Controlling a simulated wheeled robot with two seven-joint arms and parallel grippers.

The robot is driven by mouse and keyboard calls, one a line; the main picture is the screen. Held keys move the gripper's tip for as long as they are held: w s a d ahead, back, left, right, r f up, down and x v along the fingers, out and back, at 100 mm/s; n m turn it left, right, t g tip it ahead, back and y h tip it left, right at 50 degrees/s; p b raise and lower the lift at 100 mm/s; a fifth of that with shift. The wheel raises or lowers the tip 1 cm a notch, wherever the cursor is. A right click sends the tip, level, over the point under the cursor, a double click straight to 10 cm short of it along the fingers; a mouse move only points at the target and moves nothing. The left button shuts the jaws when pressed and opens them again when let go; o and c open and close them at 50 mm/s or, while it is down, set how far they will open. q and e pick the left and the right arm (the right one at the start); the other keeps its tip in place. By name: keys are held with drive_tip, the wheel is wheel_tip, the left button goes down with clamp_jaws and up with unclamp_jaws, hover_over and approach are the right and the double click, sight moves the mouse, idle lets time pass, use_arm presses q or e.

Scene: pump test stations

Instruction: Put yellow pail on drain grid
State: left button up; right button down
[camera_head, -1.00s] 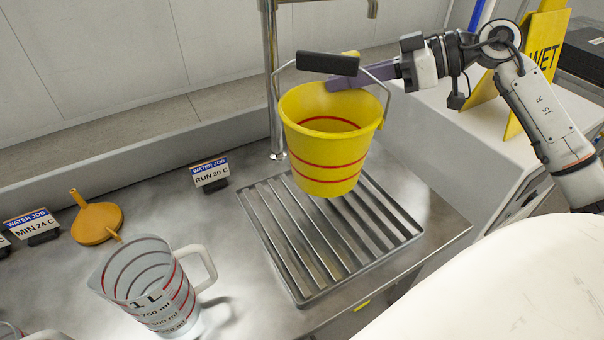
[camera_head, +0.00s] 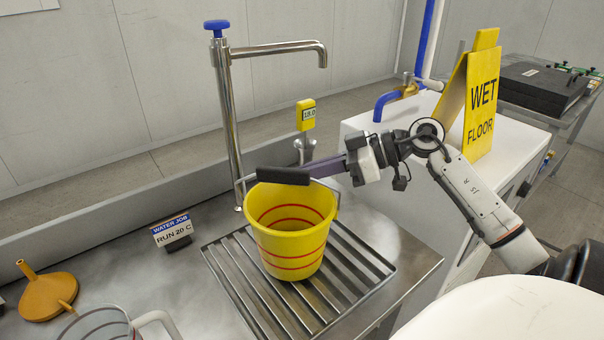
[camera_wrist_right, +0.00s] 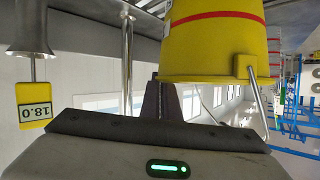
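The yellow pail (camera_head: 290,240) with red rings is upright over the middle of the drain grid (camera_head: 345,265), its base at or very near the slats; I cannot tell if they touch. Its dark handle grip (camera_head: 283,176) is raised above the rim. My right gripper (camera_head: 305,170) reaches in from the right and is shut on this grip. My left gripper is in no view.
A tall tap (camera_head: 225,110) stands behind the grid, beside a yellow 18.0 display (camera_head: 306,115). A RUN 20 C sign (camera_head: 173,232), an orange funnel (camera_head: 48,297) and a clear jug (camera_head: 100,325) are to the left. A WET FLOOR sign (camera_head: 482,100) stands behind my right arm.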

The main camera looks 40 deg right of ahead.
drive_tip(key=c, duration=2.4)
unclamp_jaws()
drive_tip(key=shift+f, duration=0.1)
drive_tip(key=o, duration=0.4)
drive_tip(key=p+v, duration=0.1)
drive_tip(key=v, duration=1.1)
